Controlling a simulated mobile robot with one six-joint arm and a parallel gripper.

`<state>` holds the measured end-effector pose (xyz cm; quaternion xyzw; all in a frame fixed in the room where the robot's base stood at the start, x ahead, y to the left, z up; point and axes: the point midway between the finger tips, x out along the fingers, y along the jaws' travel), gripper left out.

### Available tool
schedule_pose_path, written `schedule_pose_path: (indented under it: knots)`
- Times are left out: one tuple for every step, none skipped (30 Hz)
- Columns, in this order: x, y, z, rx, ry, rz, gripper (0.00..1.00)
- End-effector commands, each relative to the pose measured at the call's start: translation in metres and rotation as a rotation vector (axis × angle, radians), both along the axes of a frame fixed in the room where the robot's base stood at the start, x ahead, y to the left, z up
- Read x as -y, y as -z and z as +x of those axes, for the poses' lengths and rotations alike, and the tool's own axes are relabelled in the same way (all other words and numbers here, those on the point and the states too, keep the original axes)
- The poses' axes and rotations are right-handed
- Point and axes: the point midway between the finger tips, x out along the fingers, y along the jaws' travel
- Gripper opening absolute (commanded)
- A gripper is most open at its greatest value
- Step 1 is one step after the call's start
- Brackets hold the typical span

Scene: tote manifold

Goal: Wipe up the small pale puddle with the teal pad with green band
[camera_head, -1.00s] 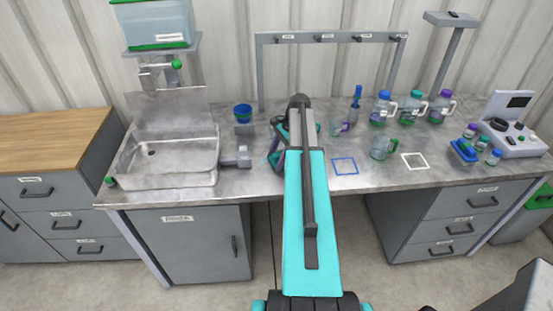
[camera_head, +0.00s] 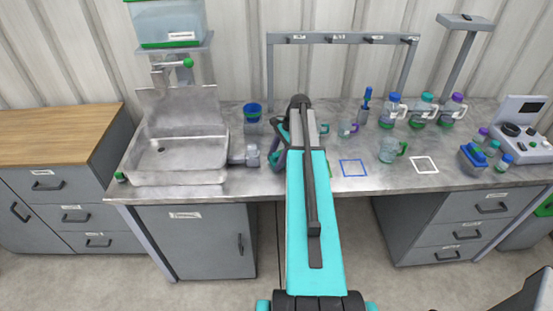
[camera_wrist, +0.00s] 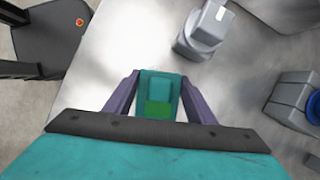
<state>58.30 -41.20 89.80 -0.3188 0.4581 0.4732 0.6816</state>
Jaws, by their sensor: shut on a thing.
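The teal pad with green band (camera_wrist: 158,92) is between the two purple-grey fingers of my gripper (camera_wrist: 157,98) in the wrist view. My gripper is shut on it, with the green band toward the camera. The pad is over the grey metal bench top (camera_wrist: 120,50); I cannot tell whether it touches. In the head view my gripper (camera_head: 277,150) is mostly hidden behind my own teal arm, right of the sink. I cannot make out the small pale puddle in either view; glare on the metal and my arm may hide it.
A grey fitting (camera_head: 245,155) stands beside the sink (camera_head: 180,158), left of my gripper. A green-handled mug (camera_head: 391,150), several bottles, and blue (camera_head: 353,168) and white (camera_head: 424,165) square outlines are to the right.

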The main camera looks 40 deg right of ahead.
Motion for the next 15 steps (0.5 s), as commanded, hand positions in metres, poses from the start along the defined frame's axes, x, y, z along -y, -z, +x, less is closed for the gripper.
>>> schedule_pose_path:
  knots:
    - [-0.001, 0.000, 0.001, 0.000, -0.001, 0.000, 0.14]
    - [-0.002, 0.000, 0.002, 0.000, -0.001, 0.000, 0.14]
    - [-0.003, 0.000, 0.003, 0.000, -0.001, 0.000, 0.14]
    - [-0.005, 0.000, 0.004, 0.000, -0.002, 0.000, 0.14]
    - [-0.006, 0.000, 0.005, 0.000, -0.002, 0.000, 0.14]
    - [-0.008, 0.000, 0.006, 0.001, -0.002, 0.000, 0.14]
    - [-0.009, 0.000, 0.007, 0.001, -0.002, 0.000, 0.14]
    - [-0.010, 0.001, 0.009, 0.001, -0.002, 0.000, 0.14]
    - [-0.012, 0.001, 0.010, 0.000, -0.001, 0.000, 0.14]
    - [-0.013, 0.001, 0.011, 0.000, -0.001, 0.000, 0.14]
    - [-0.015, 0.001, 0.012, 0.000, -0.001, 0.000, 0.14]
    - [-0.016, 0.001, 0.014, 0.000, 0.000, 0.000, 0.14]
    - [-0.018, 0.002, 0.015, 0.000, -0.001, 0.000, 0.14]
    - [-0.019, 0.002, 0.016, 0.000, -0.001, 0.000, 0.14]
    - [-0.021, 0.002, 0.018, 0.000, -0.001, 0.000, 0.14]
